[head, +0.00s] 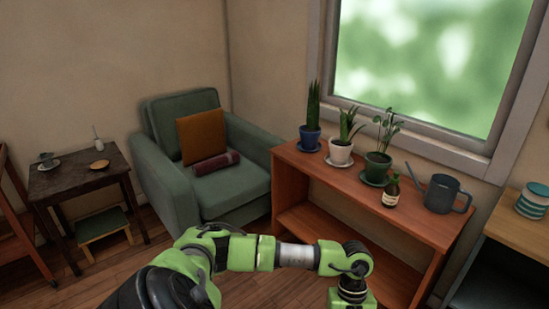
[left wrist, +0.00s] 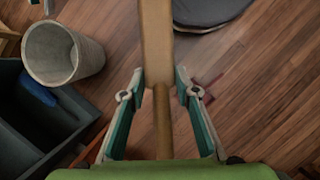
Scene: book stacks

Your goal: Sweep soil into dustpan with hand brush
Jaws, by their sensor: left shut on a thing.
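My left gripper (left wrist: 160,108) shows in the left wrist view, its two teal-and-grey fingers on either side of a wooden tool. The tool, which looks like the hand brush (left wrist: 157,45), has a broad pale wooden part and a narrower brown handle running back between the fingers. Its bristles cannot be seen. In the head view my left arm reaches across the bottom, and its fingers are below the frame. A faint reddish-dark patch on the floor (left wrist: 208,78), right of the gripper, may be soil. I cannot make out a dustpan. My right gripper is in neither view.
A grey bin (left wrist: 62,55) and a dark crate (left wrist: 45,125) holding a blue item stand left in the wrist view. A green armchair (head: 236,189), a shelf with plants (head: 372,204) and a dark side table (head: 78,180) surround the floor. Wooden floor (left wrist: 265,85) is clear at right.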

